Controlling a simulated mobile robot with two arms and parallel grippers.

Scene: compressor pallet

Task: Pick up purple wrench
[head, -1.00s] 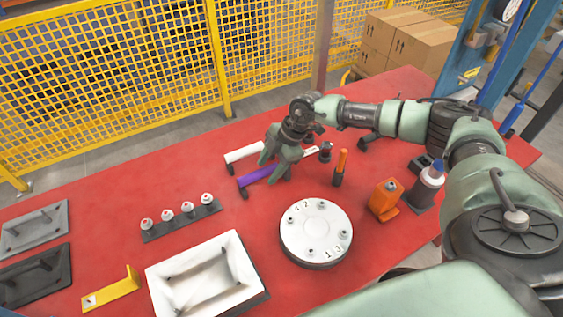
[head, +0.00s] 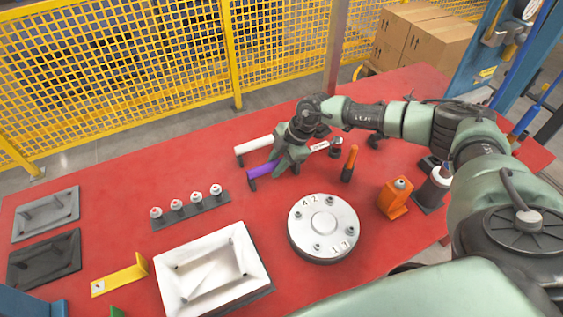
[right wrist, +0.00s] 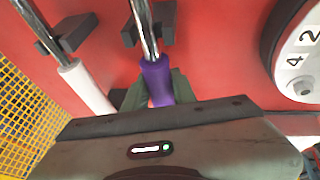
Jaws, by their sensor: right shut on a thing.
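The purple wrench has a purple handle (head: 262,171) and lies across its low dark supports on the red table. My right gripper (head: 287,164) reaches down over it and is shut on its handle. The right wrist view shows the purple handle (right wrist: 157,78) between my two green fingers (right wrist: 157,92), with its metal shaft running up over a dark support. A white-handled wrench (head: 254,146) lies parallel beside it, and its handle (right wrist: 88,88) also shows just left of my fingers in the wrist view. My left gripper is not seen.
A round numbered plate (head: 323,227) stands close in front of the gripper. An orange-handled tool (head: 350,163), an orange block (head: 394,199) and a bottle (head: 434,187) are to the right. A white tray (head: 165,284) and a rack of knobs (head: 191,210) are left. A yellow fence (head: 236,90) stands behind.

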